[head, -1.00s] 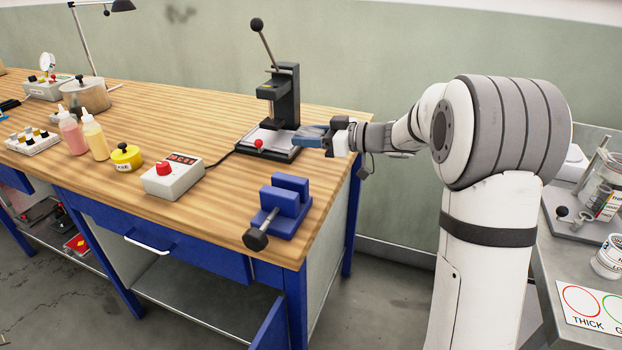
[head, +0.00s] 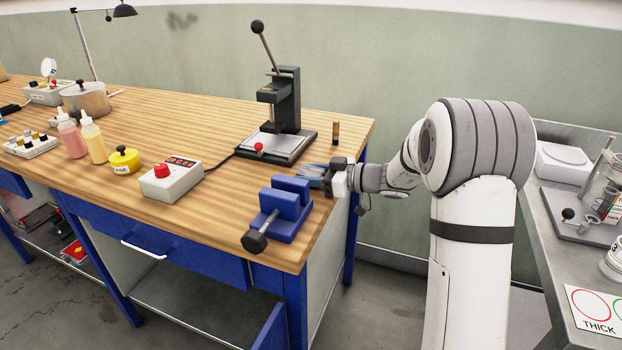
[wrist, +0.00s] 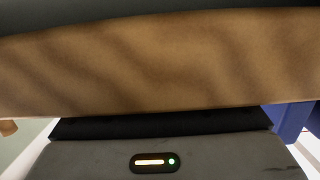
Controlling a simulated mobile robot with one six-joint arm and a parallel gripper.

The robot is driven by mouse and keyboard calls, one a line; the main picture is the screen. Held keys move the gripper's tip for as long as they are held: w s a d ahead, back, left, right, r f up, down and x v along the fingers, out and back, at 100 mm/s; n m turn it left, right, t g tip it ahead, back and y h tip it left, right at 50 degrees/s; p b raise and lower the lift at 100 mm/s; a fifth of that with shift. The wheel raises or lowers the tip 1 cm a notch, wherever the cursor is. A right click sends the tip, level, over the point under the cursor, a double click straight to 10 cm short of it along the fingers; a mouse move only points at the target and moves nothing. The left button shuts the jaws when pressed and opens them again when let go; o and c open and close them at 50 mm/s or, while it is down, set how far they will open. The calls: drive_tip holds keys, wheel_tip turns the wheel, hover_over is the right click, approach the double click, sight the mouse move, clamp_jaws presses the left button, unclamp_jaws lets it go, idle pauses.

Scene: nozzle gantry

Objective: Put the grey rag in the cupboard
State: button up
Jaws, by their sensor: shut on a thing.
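My gripper (head: 326,176) is shut on a blue-grey, cloth-like piece, which I take for the grey rag (head: 311,170). It holds the rag low over the right end of the wooden bench, between the press and the blue vise; I cannot tell whether the rag touches the bench top. In the wrist view a dark grey band (wrist: 160,10) crosses the top edge, possibly the rag. Under the bench, a blue panel (head: 271,330) stands out at the bottom edge, perhaps the cupboard's open door; the cupboard's inside is mostly hidden.
The black lever press (head: 285,105) stands behind my gripper, with a small brown cylinder (head: 335,132) beside it. The blue vise (head: 284,210) is close in front. A control box (head: 172,180) with a red button sits left. A grey side table (head: 560,225) stands right.

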drive_tip(key=shift+f+b, duration=0.15)
drive_tip(key=shift+b, duration=0.25)
drive_tip(key=o, duration=1)
drive_tip(key=p, duration=0.3)
drive_tip(key=shift+r, duration=0.35)
